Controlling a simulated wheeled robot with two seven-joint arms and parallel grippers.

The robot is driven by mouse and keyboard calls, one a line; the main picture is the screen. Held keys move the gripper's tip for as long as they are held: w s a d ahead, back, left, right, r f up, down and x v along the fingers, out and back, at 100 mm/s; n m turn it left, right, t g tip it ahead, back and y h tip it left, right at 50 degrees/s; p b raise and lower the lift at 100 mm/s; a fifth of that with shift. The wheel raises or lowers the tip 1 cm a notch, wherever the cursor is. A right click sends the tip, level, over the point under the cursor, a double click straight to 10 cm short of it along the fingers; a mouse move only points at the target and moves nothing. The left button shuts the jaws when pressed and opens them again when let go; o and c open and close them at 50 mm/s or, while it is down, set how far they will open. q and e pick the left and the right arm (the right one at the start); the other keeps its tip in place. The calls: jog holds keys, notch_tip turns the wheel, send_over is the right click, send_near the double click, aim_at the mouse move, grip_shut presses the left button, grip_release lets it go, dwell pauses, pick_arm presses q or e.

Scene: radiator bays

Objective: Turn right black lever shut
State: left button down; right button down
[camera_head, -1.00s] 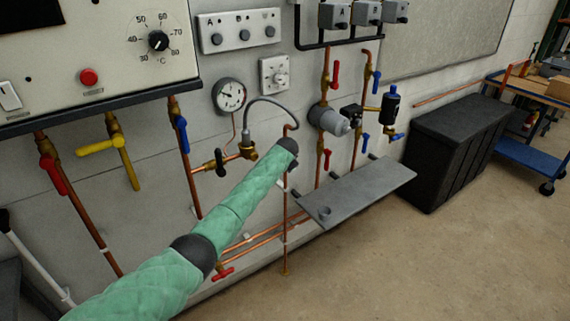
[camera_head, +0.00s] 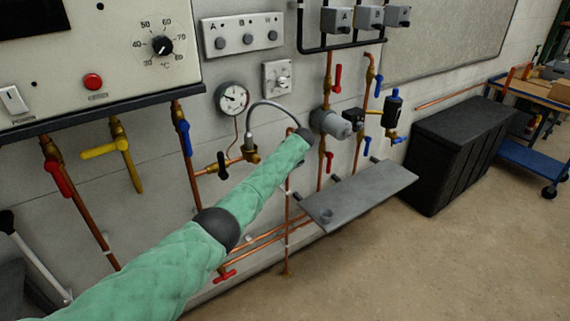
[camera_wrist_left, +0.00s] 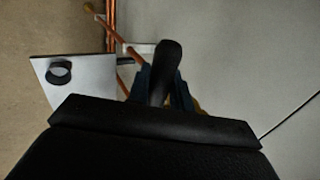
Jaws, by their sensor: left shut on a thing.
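In the left wrist view a black lever (camera_wrist_left: 168,58) stands between the two dark fingers of my left gripper (camera_wrist_left: 162,88), which is shut on it. In the head view my green-sleeved left arm comes from the lower left, and its dark end reaches the copper pipe right of the gauge. There the fingers and the held lever are hidden or too small to make out. Another black lever (camera_head: 222,165) stands upright on the brass valve below the gauge, left of my arm's end and apart from it. My right gripper is not in view.
A round gauge (camera_head: 232,98) and a curved grey hose (camera_head: 278,104) are close above my arm. A grey shelf (camera_head: 362,194) juts out at right; it also shows in the left wrist view (camera_wrist_left: 88,72). Red, blue and yellow levers sit on nearby pipes. A black chest (camera_head: 440,150) stands farther right.

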pick_arm(q)
jog(key=shift+r, duration=0.1)
jog(key=c, duration=1.3)
grip_release()
jog(key=shift+w, duration=0.1)
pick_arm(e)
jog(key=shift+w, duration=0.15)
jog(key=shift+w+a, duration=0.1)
pick_arm(q)
jog(key=shift+s+d+r+b, duration=0.3)
jog(key=shift+s+d+r, duration=0.05)
jog(key=shift+r, duration=0.15)
jog(key=b+v, duration=0.1)
jog(key=v, duration=0.5)
jog(key=shift+r+b, duration=0.15)
jog(key=shift+b, duration=0.25)
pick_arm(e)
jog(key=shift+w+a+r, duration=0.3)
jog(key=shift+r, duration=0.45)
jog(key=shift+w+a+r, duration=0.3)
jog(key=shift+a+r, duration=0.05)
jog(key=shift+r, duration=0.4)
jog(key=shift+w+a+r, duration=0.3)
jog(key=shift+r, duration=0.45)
pick_arm(q)
jog(key=shift+s, duration=0.1)
